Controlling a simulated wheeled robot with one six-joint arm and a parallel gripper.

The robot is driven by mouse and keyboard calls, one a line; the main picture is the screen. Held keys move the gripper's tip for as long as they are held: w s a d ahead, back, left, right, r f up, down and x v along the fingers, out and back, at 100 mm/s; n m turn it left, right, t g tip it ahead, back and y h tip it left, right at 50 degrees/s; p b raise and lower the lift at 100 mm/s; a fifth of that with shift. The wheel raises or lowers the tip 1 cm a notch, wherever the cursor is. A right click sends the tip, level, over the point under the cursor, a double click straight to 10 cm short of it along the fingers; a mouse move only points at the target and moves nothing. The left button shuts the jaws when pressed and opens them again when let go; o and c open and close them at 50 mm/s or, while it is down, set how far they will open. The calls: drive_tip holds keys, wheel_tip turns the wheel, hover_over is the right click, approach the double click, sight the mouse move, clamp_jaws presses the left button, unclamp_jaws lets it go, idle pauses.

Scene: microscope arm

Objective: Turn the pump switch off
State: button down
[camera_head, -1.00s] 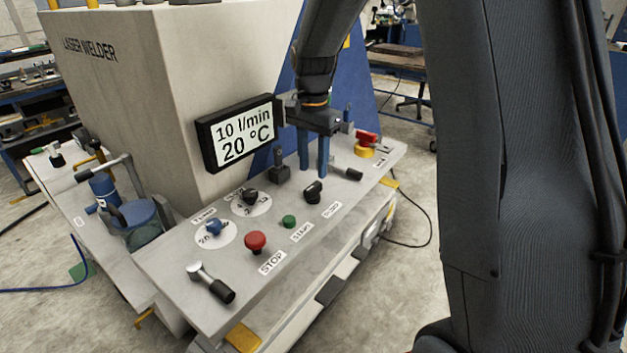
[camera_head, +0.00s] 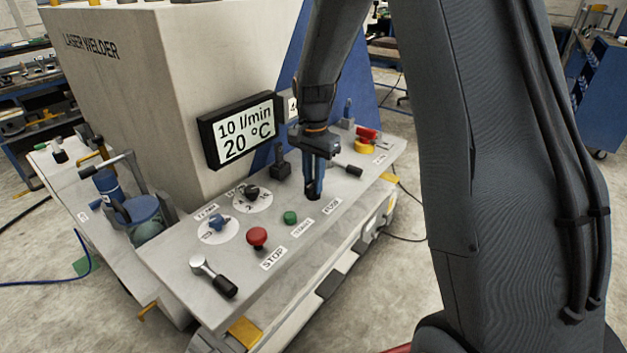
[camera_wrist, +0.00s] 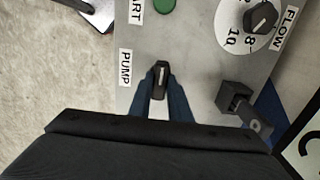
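The pump switch is a black rotary knob (camera_wrist: 160,78) beside the PUMP label (camera_wrist: 125,81) in the wrist view. My gripper (camera_wrist: 160,98) is down at the panel with one blue finger on each side of the knob. The fingers look open, and I cannot tell whether they touch it. In the head view my gripper (camera_head: 315,185) largely hides the switch. The display (camera_head: 239,130) reads 10 l/min and 20 °C.
Close by are the green start button (camera_head: 290,217), red stop button (camera_head: 257,237), flow dial (camera_head: 252,199) and blue dial (camera_head: 218,223). A red-and-yellow switch (camera_head: 366,140) is at the far right.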

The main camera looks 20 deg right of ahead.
drive_tip(key=shift+n, duration=0.4)
drive_tip(key=n, duration=0.3)
drive_tip(key=shift+n+p, duration=0.4)
drive_tip(key=n, duration=0.4)
drive_tip(key=shift+n+p, duration=0.3)
drive_tip(key=n, duration=0.8)
drive_tip(key=shift+p, duration=0.35)
drive_tip(key=shift+w+n, duration=0.1)
drive_tip(key=shift+n, duration=0.4)
drive_tip(key=c, duration=1.6)
unclamp_jaws()
drive_tip(key=shift+c, duration=0.2)
drive_tip(key=shift+r, duration=0.15)
